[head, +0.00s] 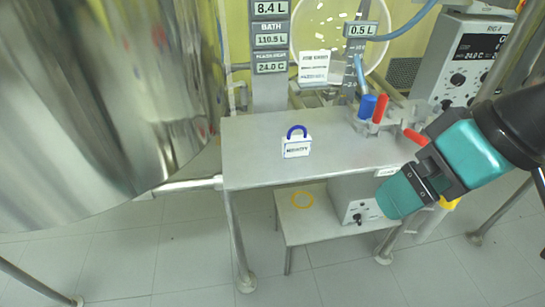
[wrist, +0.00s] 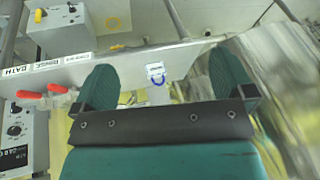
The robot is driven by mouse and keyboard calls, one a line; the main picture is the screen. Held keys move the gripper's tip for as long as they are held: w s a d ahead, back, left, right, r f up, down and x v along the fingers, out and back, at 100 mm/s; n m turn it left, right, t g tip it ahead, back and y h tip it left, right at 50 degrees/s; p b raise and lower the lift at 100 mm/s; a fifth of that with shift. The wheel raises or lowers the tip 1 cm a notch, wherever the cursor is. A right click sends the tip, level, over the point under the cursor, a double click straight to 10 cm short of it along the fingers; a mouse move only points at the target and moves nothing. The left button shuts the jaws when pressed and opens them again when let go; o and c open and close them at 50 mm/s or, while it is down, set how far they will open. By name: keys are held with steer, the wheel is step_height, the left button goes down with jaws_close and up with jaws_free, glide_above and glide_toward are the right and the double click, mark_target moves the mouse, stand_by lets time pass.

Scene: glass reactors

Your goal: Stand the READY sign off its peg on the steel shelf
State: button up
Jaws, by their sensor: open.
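A small white sign (head: 297,148) with a blue loop handle stands upright on the steel shelf (head: 250,150), near the middle of its top. Its dark lettering is too small to read surely. In the wrist view the sign (wrist: 155,70) shows upside down, beyond and between my fingers, apart from them. My gripper (head: 397,192) is teal and is to the right of the sign, by the shelf's right front corner. It is open with nothing between its fingers. I cannot make out a peg.
Blue and red valve handles (head: 381,108) stand at the shelf's back right, close to my arm. A large shiny vessel (head: 95,100) fills the left. A lower shelf (head: 330,222) holds a grey box. A control unit (head: 478,60) is at the back right. The shelf's front left is clear.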

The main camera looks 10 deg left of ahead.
steer(key=w+a+f+m+t+b, duration=0.15)
steer(key=w+f+t+b, duration=0.4)
steer(key=f+b, duration=0.55)
steer(key=t+y+b, duration=0.4)
steer(key=t, duration=0.5)
glide_toward(296, 137)
steer(key=r, duration=0.1)
steer(key=shift+n, duration=0.35)
steer(key=p+x, duration=0.2)
steer(key=x, duration=0.2)
steer(key=shift+w+a+f+p, duration=0.1)
steer(key=shift+w+a+p, duration=0.05)
steer(key=shift+w+p, duration=0.35)
steer(key=p+x, duration=0.4)
steer(key=p, duration=0.1)
steer(key=shift+w+a+f+p, duration=0.3)
steer(key=shift+w+p, duration=0.15)
steer(key=shift+p, duration=0.1)
